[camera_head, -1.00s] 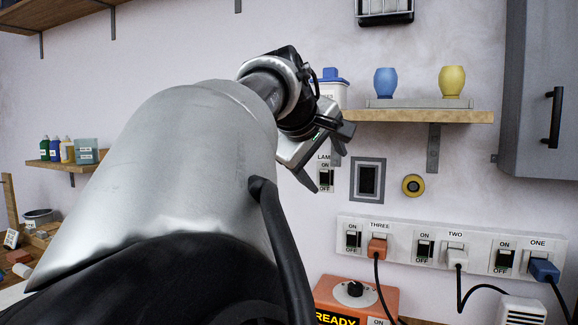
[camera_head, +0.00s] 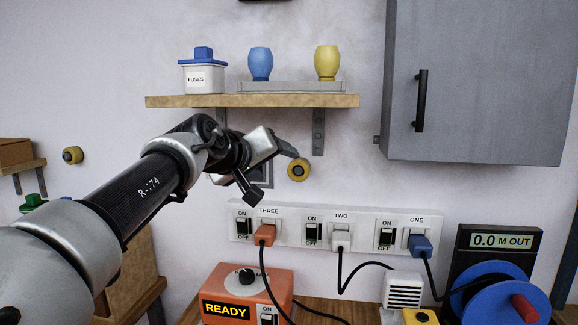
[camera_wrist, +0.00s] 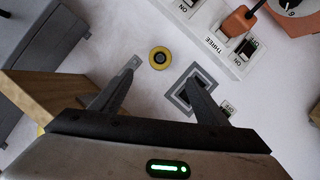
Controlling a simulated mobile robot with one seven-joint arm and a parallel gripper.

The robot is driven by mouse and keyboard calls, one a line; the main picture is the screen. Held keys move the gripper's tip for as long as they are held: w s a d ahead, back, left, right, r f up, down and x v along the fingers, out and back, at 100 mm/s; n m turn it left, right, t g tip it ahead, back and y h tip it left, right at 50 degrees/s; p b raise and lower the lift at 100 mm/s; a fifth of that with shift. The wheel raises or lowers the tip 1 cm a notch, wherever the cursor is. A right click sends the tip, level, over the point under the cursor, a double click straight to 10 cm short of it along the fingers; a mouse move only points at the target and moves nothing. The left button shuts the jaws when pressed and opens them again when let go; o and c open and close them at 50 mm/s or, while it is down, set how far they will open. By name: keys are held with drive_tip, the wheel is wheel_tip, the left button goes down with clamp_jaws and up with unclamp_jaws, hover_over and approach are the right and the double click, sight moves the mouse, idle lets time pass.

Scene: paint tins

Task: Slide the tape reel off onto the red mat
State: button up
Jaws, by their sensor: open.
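A yellow ring with a dark centre (camera_head: 291,174), which looks like a tape reel, sits on the wall below the shelf. A similar yellow roll (camera_head: 72,155) is on the wall at the far left; I cannot tell which is the task's reel. My gripper (camera_head: 272,172) is open and empty, just left of the nearer ring in the head view. In the wrist view, this ring (camera_wrist: 152,62) lies beyond my fingertips (camera_wrist: 160,80), roughly midway between them, with wall visible around it. The red mat is not seen in either view.
A shelf (camera_head: 250,101) holds a fuses box (camera_head: 203,78), a blue cup (camera_head: 260,64) and a yellow cup (camera_head: 327,63). A grey cabinet (camera_head: 480,90) hangs right. Below are a socket strip (camera_head: 370,235) with cords and an orange READY box (camera_head: 248,290). A dark square frame (camera_wrist: 190,92) is close by.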

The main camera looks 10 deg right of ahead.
sight(297, 172)
drive_tip(key=x, duration=1.6)
drive_tip(key=shift+f, duration=0.1)
drive_tip(key=shift+w, duration=0.1)
drive_tip(key=c, duration=1.3)
drive_tip(key=shift+o, duration=0.2)
drive_tip(key=shift+f, duration=0.25)
drive_tip(key=shift+s+a+r+b, duration=0.1)
drive_tip(key=shift+s+a+b, duration=0.1)
drive_tip(key=shift+s+b, duration=0.45)
drive_tip(key=shift+s+a+r+b, duration=0.1)
drive_tip(key=shift+s+a+b, duration=0.25)
drive_tip(key=shift+s, duration=0.45)
drive_tip(key=shift+s+a+r+b, duration=0.1)
drive_tip(key=shift+s+b, duration=0.45)
drive_tip(key=shift+s, duration=0.2)
drive_tip(key=shift+s+f, duration=0.1)
